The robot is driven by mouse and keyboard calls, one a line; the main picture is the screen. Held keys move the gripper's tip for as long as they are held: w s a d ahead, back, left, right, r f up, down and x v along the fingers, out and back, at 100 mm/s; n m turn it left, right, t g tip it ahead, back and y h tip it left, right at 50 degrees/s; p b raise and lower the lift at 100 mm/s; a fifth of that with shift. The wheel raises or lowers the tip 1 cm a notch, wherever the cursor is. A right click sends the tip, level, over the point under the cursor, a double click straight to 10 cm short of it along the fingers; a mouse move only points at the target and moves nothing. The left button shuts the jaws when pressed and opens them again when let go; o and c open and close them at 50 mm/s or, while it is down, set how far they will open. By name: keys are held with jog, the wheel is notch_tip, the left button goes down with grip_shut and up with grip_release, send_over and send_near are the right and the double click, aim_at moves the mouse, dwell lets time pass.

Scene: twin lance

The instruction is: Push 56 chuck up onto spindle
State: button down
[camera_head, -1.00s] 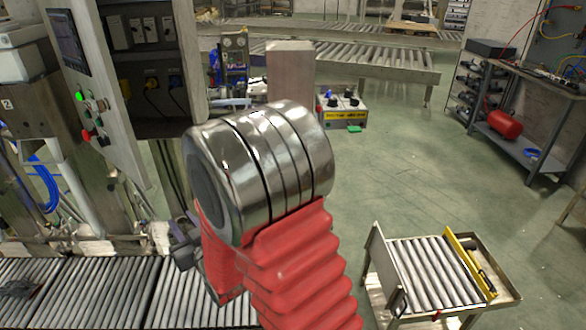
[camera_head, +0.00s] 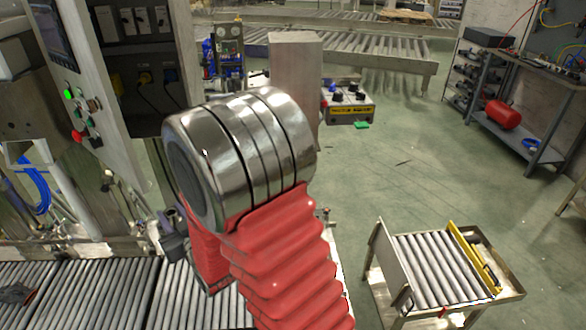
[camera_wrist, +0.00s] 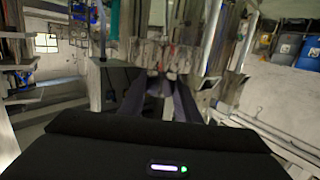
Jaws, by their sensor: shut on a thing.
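Grey metal machinery (camera_wrist: 160,52) stands just beyond the fingertips. I cannot tell which part of it is the spindle, or whether the chuck touches it. In the head view my own arm, with a shiny metal joint and red bellows, fills the middle. I cannot make out chuck or spindle there.
A control panel (camera_head: 75,100) and open cabinet (camera_head: 150,70) stand at the upper left. A roller conveyor (camera_head: 100,290) runs along the lower left. A small roller cart (camera_head: 440,270) stands at the lower right. The green floor (camera_head: 400,170) between is mostly clear.

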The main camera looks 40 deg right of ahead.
jog(key=shift+d+r, duration=0.1)
jog(key=shift+d, duration=0.1)
jog(key=w+d+f+m+h, duration=0.1)
jog(key=w+d+f+h, duration=0.15)
jog(key=d, duration=0.85)
jog(key=w+d+f+m+h, duration=0.15)
jog(key=w+d, duration=0.25)
jog(key=d, duration=0.8)
jog(key=s+d+f+m+h, duration=0.1)
jog(key=d+f, duration=0.1)
jog(key=d, duration=0.8)
jog(key=s+d+f+m+g+h, duration=0.1)
jog(key=s+d+f, duration=0.1)
jog(key=d, duration=0.9)
jog(key=shift+s+d+h, duration=0.15)
jog(key=shift+h, duration=0.15)
jog(key=shift+r+m+g+h, duration=0.1)
jog(key=shift+m+g+h, duration=0.6)
jog(key=shift+m+h, duration=0.35)
jog(key=shift+r, duration=1.05)
jog(key=shift+r, duration=1.9)
jog(key=c, duration=1.3)
grip_release()
jog(key=shift+f, duration=0.1)
